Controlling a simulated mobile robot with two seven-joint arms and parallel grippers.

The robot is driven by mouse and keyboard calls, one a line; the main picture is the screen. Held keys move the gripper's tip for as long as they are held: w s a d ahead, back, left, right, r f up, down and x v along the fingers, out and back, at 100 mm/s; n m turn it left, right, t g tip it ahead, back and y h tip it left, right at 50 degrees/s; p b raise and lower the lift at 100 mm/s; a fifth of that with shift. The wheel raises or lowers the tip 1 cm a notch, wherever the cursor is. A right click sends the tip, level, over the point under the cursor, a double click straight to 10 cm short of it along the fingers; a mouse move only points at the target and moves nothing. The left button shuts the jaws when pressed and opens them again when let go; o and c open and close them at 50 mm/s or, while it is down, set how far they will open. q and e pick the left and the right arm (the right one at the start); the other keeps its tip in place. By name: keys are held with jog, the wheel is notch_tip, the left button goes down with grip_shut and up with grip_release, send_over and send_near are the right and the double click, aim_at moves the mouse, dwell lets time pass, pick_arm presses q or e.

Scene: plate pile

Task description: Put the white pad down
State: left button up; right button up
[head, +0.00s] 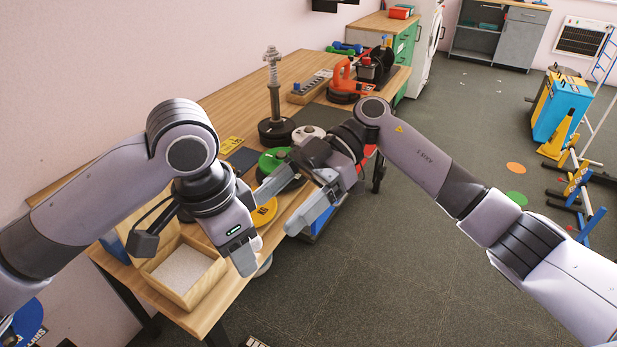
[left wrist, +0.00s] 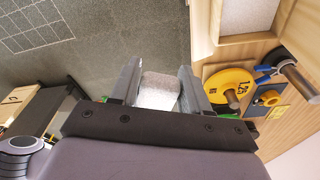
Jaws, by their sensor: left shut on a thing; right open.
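My left gripper (head: 245,262) points down near the front edge of the wooden table (head: 220,302). In the left wrist view, the left gripper (left wrist: 159,76) is shut on the white pad (left wrist: 158,91), a small pale block with rounded corners. Grey floor shows behind the pad there, and the table edge lies to its right. In the head view the pad is mostly hidden by the gripper. My right gripper (head: 276,214) is open and empty, up and to the right of the left one, near the yellow disc (head: 264,212).
A wooden box (head: 205,285) with a white grainy inside stands at the table's near end. A green disc (head: 270,162), a dark post on a round base (head: 275,130) and an orange-handled item (head: 343,82) stand farther back. Open floor (head: 400,270) lies right of the table.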

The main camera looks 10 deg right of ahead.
jog(key=shift+x, duration=2.15)
jog(key=c, duration=1.1)
pick_arm(q)
jog(key=o, duration=1.3)
pick_arm(e)
jog(key=shift+c, duration=0.6)
pick_arm(q)
jog(key=shift+r, duration=0.1)
